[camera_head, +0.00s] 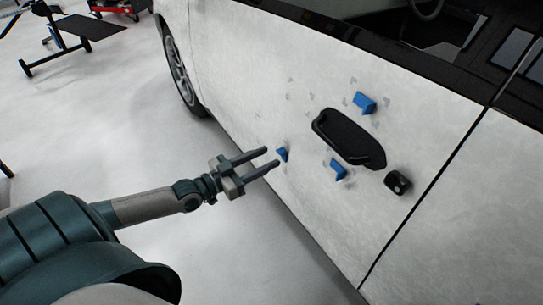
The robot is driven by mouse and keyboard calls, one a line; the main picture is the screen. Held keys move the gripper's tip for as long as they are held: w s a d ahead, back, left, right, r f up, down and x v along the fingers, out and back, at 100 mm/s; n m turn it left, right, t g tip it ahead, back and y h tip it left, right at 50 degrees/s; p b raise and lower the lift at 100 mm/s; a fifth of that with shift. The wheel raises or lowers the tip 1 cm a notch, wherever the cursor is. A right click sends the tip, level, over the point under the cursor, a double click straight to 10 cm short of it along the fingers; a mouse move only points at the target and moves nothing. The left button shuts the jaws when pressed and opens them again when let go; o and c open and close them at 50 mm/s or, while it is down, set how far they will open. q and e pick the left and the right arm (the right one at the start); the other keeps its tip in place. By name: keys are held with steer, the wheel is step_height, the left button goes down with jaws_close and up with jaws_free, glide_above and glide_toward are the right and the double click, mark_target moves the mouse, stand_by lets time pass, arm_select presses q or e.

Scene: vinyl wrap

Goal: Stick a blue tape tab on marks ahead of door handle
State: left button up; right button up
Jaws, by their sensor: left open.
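The black door handle (347,139) sits on the white car door (250,80). One blue tape tab (282,154) is on the door to the left of the handle, right by my left gripper's fingertips. Another blue tab (338,169) is below the handle, and a third blue tab (365,102) is above it. Grey marks (307,99) show on the door around the handle. My left gripper (272,158) is open, its two fingers pointing at the left tab; I cannot tell whether they touch it. My right gripper is not in view.
A small black lock piece (397,182) is on the door right of the handle. A door seam (424,196) runs down at the right. A front wheel (180,72) and a black bench (75,32) are at the upper left. The floor (100,130) left of the car is mostly clear.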

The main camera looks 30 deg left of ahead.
arm_select(q)
steer(key=shift+x, duration=1.35)
steer(key=shift+w, duration=0.1)
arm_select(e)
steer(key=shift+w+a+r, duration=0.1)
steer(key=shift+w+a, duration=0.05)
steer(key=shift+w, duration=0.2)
arm_select(q)
jaws_close()
steer(key=c, duration=1)
jaws_free()
jaws_close()
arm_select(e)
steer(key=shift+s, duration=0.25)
arm_select(q)
steer(key=shift+s+a+p, duration=0.15)
steer(key=shift+s+p, duration=0.15)
steer(key=shift+s, duration=0.25)
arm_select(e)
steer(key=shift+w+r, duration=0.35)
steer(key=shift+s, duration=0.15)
